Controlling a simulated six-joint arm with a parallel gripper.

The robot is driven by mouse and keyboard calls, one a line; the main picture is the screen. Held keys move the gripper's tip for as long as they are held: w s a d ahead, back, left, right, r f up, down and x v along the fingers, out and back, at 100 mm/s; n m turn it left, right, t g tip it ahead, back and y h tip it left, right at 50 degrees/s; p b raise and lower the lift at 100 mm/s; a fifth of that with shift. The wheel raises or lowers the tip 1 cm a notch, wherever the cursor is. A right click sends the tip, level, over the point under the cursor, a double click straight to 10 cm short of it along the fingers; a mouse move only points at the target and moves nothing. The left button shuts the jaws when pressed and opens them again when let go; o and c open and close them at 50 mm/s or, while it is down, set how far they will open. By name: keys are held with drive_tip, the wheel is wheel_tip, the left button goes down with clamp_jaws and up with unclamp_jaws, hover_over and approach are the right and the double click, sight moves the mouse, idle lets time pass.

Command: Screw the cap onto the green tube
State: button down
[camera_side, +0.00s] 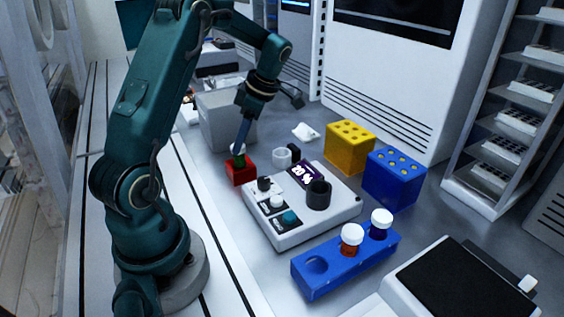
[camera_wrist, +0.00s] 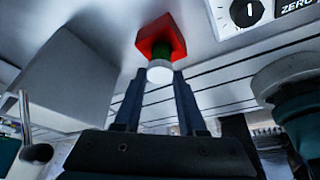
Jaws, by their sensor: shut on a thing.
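The green tube (camera_side: 240,161) stands upright in a small red block (camera_side: 241,174) left of the white device. In the wrist view the green tube (camera_wrist: 163,52) shows just beyond the white cap (camera_wrist: 160,73), inside the red block (camera_wrist: 152,36). My gripper (camera_side: 239,147) points down over the tube. In the wrist view my gripper (camera_wrist: 161,77) has its two fingers on either side of the cap and is shut on it. The cap is in line with the tube's top; whether the threads are engaged is hidden.
A white device (camera_side: 303,228) with knobs and a display stands right of the red block. A blue rack (camera_side: 347,263) holds two white-capped tubes. A yellow block (camera_side: 349,148) and a blue block (camera_side: 393,178) stand behind. A grey box (camera_side: 226,120) is close behind my gripper.

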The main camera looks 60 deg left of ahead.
drive_tip(key=m, duration=0.2)
drive_tip(key=m+t+y, duration=0.1)
drive_tip(key=m, duration=0.1)
drive_tip(key=m+t, duration=0.1)
drive_tip(key=m, duration=0.2)
drive_tip(key=shift+s+y, duration=0.3)
drive_tip(key=shift+s, duration=0.1)
drive_tip(key=m+t, duration=0.1)
drive_tip(key=m, duration=0.3)
drive_tip(key=shift+s+d+t, duration=0.1)
drive_tip(key=shift+s+t, duration=0.05)
drive_tip(key=shift+t, duration=0.25)
drive_tip(key=m+t, duration=0.1)
drive_tip(key=m, duration=0.2)
drive_tip(key=shift+d+m, duration=0.1)
drive_tip(key=shift+m, duration=0.3)
drive_tip(key=c, duration=0.7)
unclamp_jaws()
